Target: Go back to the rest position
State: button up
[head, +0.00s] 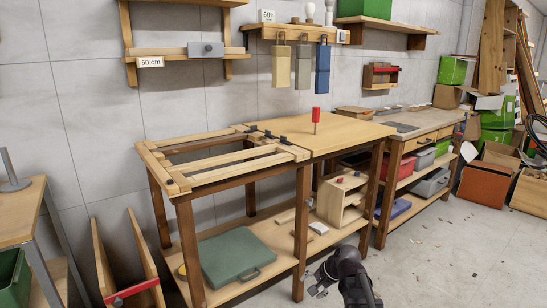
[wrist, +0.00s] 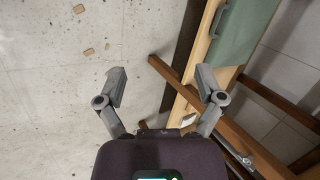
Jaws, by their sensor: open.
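My gripper (wrist: 161,84) is open and empty, its two fingers spread wide in the wrist view. In the head view my gripper (head: 316,284) shows small and dark at the bottom, low in front of the wooden workbench (head: 350,135). The end of my arm beside it is dark too. The wrist view looks down past the fingers at the floor, with the bench's lower shelf and the green case (wrist: 240,32) at the upper right.
The bench's lower shelf holds the green case (head: 236,257) and a small wooden rack (head: 340,200). A red-handled tool (head: 316,118) stands on the bench top. Brown table legs and rails (wrist: 262,92) lie close to the right finger.

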jog(key=s+d+n+g+h+p, duration=0.1)
jog(key=s+d+n+g+h, duration=0.2)
jog(key=s, duration=0.5)
jog(key=s+d+n+h+p, duration=0.2)
jog(key=s+n+h, duration=0.15)
jog(key=s, duration=0.35)
notch_tip(320, 180, up, 38)
jog(key=p, duration=3.7)
jog(key=shift+w+r+n+y+p, duration=0.25)
jog(key=shift+n+y+p, duration=0.1)
jog(key=shift+n+y, duration=0.1)
jog(key=shift+a, duration=0.1)
